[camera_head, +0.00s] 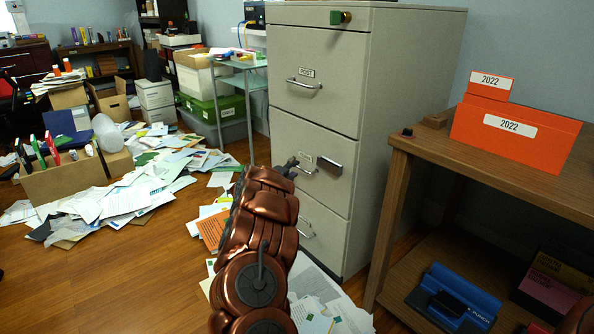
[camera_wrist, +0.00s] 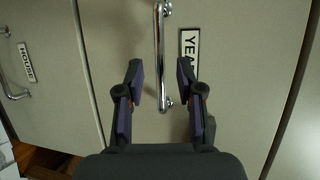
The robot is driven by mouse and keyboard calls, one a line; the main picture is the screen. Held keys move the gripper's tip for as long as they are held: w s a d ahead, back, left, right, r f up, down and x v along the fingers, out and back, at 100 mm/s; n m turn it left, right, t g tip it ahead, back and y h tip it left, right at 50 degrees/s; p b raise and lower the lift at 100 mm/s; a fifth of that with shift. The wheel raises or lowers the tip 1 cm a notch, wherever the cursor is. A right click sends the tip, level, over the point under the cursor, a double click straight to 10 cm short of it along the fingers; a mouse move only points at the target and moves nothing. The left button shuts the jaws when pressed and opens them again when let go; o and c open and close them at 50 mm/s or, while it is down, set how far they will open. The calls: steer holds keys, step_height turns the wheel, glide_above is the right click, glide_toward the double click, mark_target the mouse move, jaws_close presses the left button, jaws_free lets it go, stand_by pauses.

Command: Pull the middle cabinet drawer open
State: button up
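The grey filing cabinet (camera_head: 407,110) stands in the middle of the head view with its three drawers flush. The middle drawer (camera_head: 335,202) is shut. Its label, partly hidden, begins "YEA" in the wrist view (camera_wrist: 190,48). My gripper (camera_wrist: 160,80) is open in front of this drawer. The drawer's chrome handle (camera_wrist: 160,35) lies between the two fingers in the wrist view, with a gap on each side. I cannot tell how deep the fingers reach around it. In the head view my arm covers part of the handle.
The top drawer (camera_head: 287,62) and bottom drawer handle (camera_head: 306,231) are close above and below. A wooden shelf table (camera_head: 410,152) with an orange 2022 box (camera_head: 510,137) stands at right. Papers (camera_head: 130,195) litter the floor at left; bare floor (camera_head: 100,270) lies in front.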

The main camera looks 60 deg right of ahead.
mark_target(297, 167)
steer(key=shift+b+x, duration=0.45)
steer(key=shift+x, duration=1.5)
jaws_close()
